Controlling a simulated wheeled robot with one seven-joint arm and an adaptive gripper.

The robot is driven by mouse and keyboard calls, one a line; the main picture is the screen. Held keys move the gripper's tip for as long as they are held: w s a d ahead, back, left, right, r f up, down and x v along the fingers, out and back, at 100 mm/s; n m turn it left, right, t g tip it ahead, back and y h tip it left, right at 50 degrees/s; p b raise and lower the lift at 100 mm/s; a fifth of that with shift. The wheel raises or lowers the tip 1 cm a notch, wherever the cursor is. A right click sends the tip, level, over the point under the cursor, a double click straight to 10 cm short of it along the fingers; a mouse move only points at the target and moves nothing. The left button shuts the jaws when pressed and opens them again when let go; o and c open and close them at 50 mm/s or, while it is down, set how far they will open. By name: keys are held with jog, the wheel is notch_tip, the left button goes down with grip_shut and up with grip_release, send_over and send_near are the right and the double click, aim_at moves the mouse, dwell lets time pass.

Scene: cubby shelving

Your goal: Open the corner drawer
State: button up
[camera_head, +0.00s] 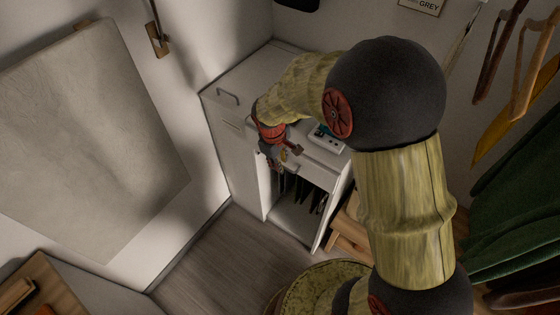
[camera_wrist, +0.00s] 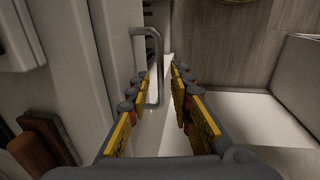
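A white cabinet (camera_head: 232,150) stands against the wall in the head view. A grey bar handle (camera_head: 228,97) is on its upper left front. My gripper (camera_head: 280,163) is at the cabinet's front, right of that handle, above an open compartment. In the wrist view a grey loop handle (camera_wrist: 161,65) stands out from a pale front. My gripper (camera_wrist: 160,78) is open, with the handle's bar between its fingertips, nearer the left finger. Contact cannot be told. Which drawer is the corner one cannot be told; my arm hides part of the cabinet.
The open compartment (camera_head: 295,222) holds dark upright items. A small white-and-teal object (camera_head: 328,137) lies on the cabinet top. A wooden stool-like piece (camera_head: 347,238) stands right of the cabinet. Clothes (camera_head: 515,190) hang at the right. Bare floor (camera_head: 225,255) lies in front.

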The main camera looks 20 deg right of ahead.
grip_shut()
jog(key=shift+s+f, duration=0.1)
jog(key=shift+s, duration=0.05)
dwell(0.7)
